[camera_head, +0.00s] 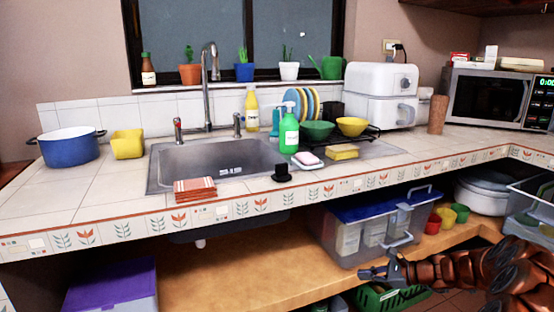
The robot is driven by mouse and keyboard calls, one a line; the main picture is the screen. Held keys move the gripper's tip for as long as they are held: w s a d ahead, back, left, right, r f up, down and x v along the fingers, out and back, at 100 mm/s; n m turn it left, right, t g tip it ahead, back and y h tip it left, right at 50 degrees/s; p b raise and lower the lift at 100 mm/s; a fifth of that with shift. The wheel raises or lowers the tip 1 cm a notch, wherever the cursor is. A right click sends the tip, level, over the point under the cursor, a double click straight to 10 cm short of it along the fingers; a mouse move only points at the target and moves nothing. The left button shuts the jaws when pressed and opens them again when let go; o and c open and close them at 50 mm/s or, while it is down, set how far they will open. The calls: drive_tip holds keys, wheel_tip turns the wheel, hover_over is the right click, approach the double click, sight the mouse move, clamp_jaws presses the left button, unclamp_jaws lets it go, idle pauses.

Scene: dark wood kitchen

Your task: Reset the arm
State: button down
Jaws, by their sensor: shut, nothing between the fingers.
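My arm (470,270) reaches in from the lower right corner, with brown-orange links stretched toward the left. My gripper (366,274) is at its left end, shut and empty. It is in front of the lower shelf (250,277), below the clear storage box (352,238) in the picture. I cannot tell how far it is from the box or the shelf edge.
The tiled counter (105,195) with its sink (215,165) runs above the shelf. A green crate (400,298) sits low, partly behind my gripper and arm. A purple-lidded box (110,285) stands at lower left. The middle of the shelf is clear.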

drive_tip(key=s+a+r+n+g+h+p, duration=0.1)
drive_tip(key=s+a+r+n+g+p, duration=0.4)
drive_tip(key=s+a+r, duration=0.55)
drive_tip(key=s+a+r+n+g+h+p, duration=0.1)
drive_tip(key=s+a+r+n+g+p, duration=0.1)
drive_tip(key=s+a+r+n+p, duration=0.85)
drive_tip(key=s+d+r+n+h+p, duration=0.1)
drive_tip(key=s+d+r+h+p, duration=0.2)
drive_tip(key=s+r, duration=0.3)
drive_tip(key=s+d+r+n+g+h+p, duration=0.1)
drive_tip(key=s+d+r+p, duration=0.4)
drive_tip(key=s, duration=0.6)
drive_tip(key=s+d+r+n+h+p, duration=0.2)
drive_tip(key=s+d+r+h+p, duration=0.2)
drive_tip(key=s+r, duration=0.3)
drive_tip(key=shift+s+d+r+n+h, duration=0.25)
drive_tip(key=shift+s+n+h, duration=0.1)
drive_tip(key=shift+s, duration=0.6)
